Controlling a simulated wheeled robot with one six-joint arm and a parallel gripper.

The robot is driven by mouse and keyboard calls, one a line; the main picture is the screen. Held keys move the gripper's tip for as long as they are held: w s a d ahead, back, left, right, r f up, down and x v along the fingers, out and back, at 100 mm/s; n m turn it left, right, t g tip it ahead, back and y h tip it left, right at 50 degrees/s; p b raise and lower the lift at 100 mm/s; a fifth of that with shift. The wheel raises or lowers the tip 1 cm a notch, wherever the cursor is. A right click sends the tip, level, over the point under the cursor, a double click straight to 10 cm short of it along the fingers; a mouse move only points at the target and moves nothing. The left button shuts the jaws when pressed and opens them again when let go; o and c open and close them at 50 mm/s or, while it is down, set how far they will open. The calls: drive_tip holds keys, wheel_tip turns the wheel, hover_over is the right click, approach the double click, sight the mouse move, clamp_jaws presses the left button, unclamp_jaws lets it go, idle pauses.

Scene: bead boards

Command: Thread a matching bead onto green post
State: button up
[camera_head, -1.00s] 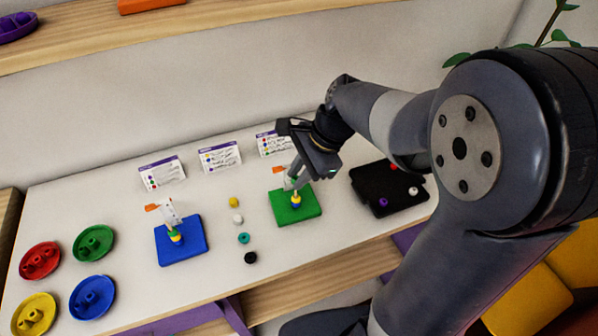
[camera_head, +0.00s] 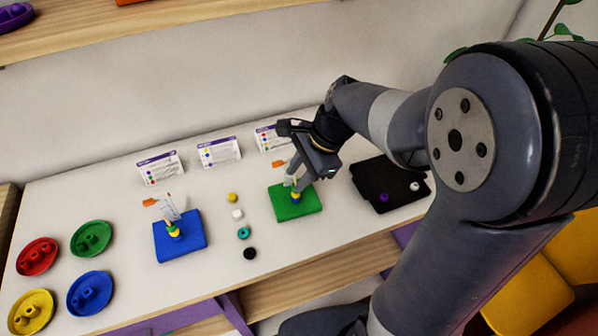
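The green board (camera_head: 310,204) stands right of the middle of the white table, with a post that carries a blue bead and a yellow bead (camera_head: 296,196). A small orange flag (camera_head: 279,164) shows beside it. My gripper (camera_head: 297,182) is right over this post, its fingers close to the post top. I cannot tell whether the fingers are apart or hold a bead. Loose beads lie in a column left of the board: yellow (camera_head: 233,197), white (camera_head: 237,213), teal (camera_head: 243,233) and black (camera_head: 250,253).
A blue board (camera_head: 180,247) with a beaded post stands to the left. Red (camera_head: 37,257), green (camera_head: 91,238), yellow (camera_head: 31,311) and blue (camera_head: 90,293) dishes hold pieces at far left. A black tray (camera_head: 385,176) with a purple and a white bead lies right. Cards line the back.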

drive_tip(key=shift+o, duration=1.3)
drive_tip(key=v, duration=1)
drive_tip(key=shift+d+r, duration=0.15)
drive_tip(key=shift+r, duration=0.2)
